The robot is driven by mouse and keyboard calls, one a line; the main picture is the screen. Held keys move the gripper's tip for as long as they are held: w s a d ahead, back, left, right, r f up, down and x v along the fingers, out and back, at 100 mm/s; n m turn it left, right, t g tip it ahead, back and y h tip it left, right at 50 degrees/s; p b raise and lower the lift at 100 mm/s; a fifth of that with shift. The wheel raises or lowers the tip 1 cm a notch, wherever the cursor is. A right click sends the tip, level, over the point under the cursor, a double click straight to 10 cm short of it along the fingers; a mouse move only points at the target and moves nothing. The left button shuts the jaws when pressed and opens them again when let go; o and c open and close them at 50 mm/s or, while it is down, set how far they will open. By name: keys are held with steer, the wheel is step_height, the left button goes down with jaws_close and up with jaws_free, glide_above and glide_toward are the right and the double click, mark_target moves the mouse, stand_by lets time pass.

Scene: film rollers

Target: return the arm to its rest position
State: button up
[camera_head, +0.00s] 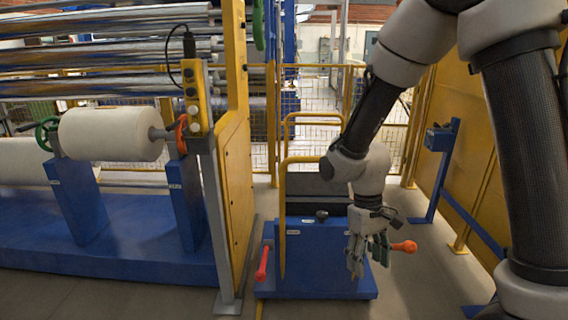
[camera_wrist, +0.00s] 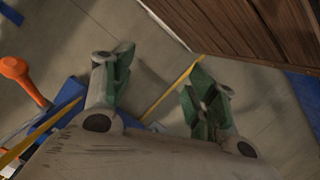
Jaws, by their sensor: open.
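My gripper (camera_head: 367,258) hangs fingers down at the end of my bent arm, in front of the blue cart in the head view. In the wrist view my gripper (camera_wrist: 158,100) has its two green-padded fingers spread apart. Only floor and a yellow line show between them. Nothing is held.
A blue cart (camera_head: 315,275) with a yellow rail and orange handles (camera_head: 404,247) stands by the gripper; an orange handle (camera_wrist: 22,75) also shows at left in the wrist view. A white film roll (camera_head: 108,134) sits on blue stands at left. A yellow panel (camera_head: 470,130) bounds the right.

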steer(key=s+d+r+m+t, duration=0.1)
steer(key=s+d+r+t, duration=0.1)
steer(key=d+r, duration=0.3)
steer(key=s+d+r+m+t, duration=0.2)
steer(key=s+d+r, duration=0.3)
steer(key=r, duration=0.5)
steer(key=s+d+r+m+t+y, duration=0.1)
steer(key=s+d+r+m+t, duration=0.1)
steer(key=d+r, duration=0.4)
step_height(320, 180, up, 2)
steer(key=shift+s+d+r+t, duration=0.25)
steer(key=shift+s+t, duration=0.35)
steer(key=shift+s, duration=0.25)
